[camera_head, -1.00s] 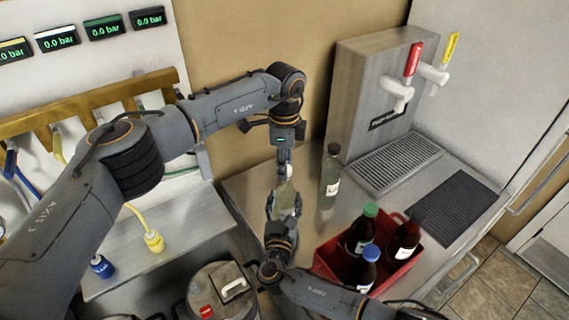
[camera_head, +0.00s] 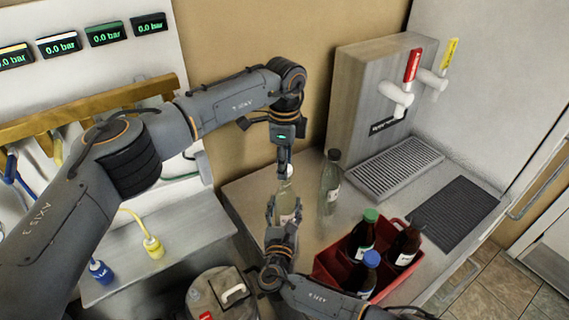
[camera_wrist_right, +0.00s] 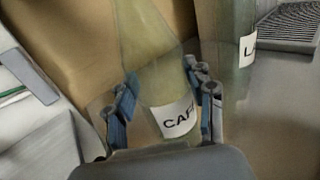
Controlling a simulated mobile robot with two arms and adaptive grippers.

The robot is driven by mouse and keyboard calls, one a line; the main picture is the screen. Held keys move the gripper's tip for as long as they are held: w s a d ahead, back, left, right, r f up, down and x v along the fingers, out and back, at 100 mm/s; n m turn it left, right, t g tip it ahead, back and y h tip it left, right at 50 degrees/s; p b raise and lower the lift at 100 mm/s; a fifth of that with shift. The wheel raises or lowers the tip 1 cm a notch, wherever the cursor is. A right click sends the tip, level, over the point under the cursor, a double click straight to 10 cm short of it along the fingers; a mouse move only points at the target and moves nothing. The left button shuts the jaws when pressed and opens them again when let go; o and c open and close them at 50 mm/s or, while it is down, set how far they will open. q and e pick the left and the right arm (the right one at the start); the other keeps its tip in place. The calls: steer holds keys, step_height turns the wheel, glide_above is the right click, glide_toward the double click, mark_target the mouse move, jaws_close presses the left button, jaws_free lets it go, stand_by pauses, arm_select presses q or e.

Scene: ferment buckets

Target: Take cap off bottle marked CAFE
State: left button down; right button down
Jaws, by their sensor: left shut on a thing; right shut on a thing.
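The bottle marked CAFE (camera_head: 286,205) is pale, clear glass with a white label and stands on the steel counter. In the right wrist view the bottle (camera_wrist_right: 160,65) leans a little, and its label (camera_wrist_right: 176,118) reads "CAF". My right gripper (camera_head: 284,216) is shut around the bottle's lower body; its fingers (camera_wrist_right: 163,100) flank the glass. My left gripper (camera_head: 284,168) points down from above and is shut on the white cap (camera_head: 285,172) at the bottle's top. The cap is mostly hidden by the fingers, and I cannot tell if it is apart from the neck.
Another clear bottle with a dark cap (camera_head: 331,182) stands close on the right. A red crate (camera_head: 330,266) holds several dark bottles at the front right. A tap tower (camera_head: 375,90) and drip tray (camera_head: 395,166) stand behind. A lidded steel vessel (camera_head: 222,295) is at the front left.

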arm_select(q)
steer(key=shift+r, duration=2)
arm_select(e)
steer(key=shift+c, duration=2.1)
jaws_free()
